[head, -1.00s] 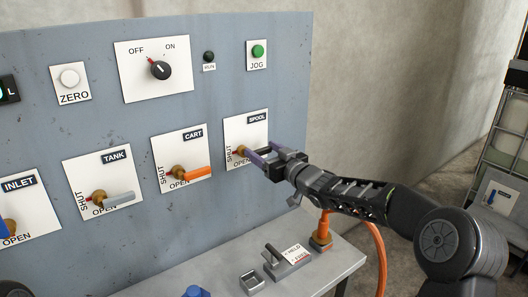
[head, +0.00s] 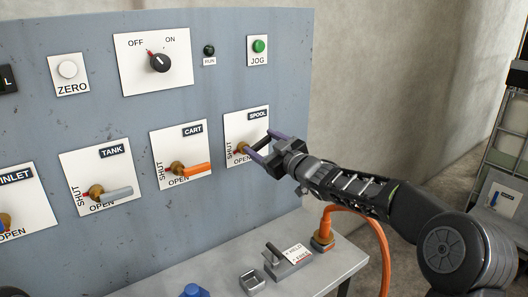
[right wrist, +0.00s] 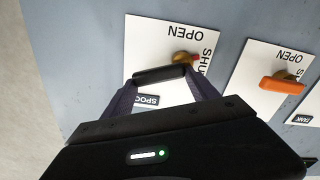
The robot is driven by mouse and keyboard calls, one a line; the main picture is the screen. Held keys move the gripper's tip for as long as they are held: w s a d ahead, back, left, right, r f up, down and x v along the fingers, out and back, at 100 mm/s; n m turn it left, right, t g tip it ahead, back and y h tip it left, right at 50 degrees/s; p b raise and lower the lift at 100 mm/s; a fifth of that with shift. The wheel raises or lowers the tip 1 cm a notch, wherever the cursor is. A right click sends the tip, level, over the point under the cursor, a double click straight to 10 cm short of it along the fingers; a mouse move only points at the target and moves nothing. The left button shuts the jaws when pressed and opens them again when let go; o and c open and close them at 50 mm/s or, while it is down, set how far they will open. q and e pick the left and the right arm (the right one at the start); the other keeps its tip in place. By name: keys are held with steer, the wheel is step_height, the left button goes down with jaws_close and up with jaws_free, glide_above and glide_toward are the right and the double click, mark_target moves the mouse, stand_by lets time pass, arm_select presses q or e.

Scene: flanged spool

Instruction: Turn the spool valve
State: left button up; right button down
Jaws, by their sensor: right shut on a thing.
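The spool valve has a brass hub (head: 240,148) and a black lever on a white plate (head: 245,122) labelled SPOOL, with SHUT at the left and OPEN below. A small red mark shows on the hub's side toward SHUT. My right gripper (head: 267,146) is at this lever, its two dark purple fingers to either side. In the right wrist view, the black lever (right wrist: 160,75) lies between the fingertips, which are shut on it. The brass hub (right wrist: 185,58) shows just beyond it. My left gripper is not in view.
The CART valve with its orange lever (head: 197,170) and the TANK valve with its grey lever (head: 118,192) are to the left. A HOLD switch (head: 286,260) and an orange hose fitting (head: 323,238) stand on the ledge below. The space right of the panel is open.

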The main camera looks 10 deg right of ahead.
steer(key=shift+s+a+r+n+b, duration=0.25)
steer(key=shift+a+n+b, duration=0.4)
steer(key=shift+n+b, duration=1.15)
steer(key=shift+s+a+r+n+b, duration=0.25)
steer(key=shift+a+n+b, duration=0.5)
steer(key=shift+n, duration=2)
steer(key=shift+s+a+r+n+b, duration=0.2)
steer(key=shift+a+n+b, duration=0.4)
steer(key=shift+n+b, duration=1.2)
steer(key=shift+s+n+p, duration=0.1)
steer(key=shift+n+p, duration=0.35)
steer(key=shift+n, duration=0.1)
steer(key=shift+c, duration=1.1)
jaws_free()
steer(key=b+v, duration=0.1)
steer(key=v, duration=0.6)
steer(key=shift+s, duration=0.35)
steer(key=shift+d, duration=0.1)
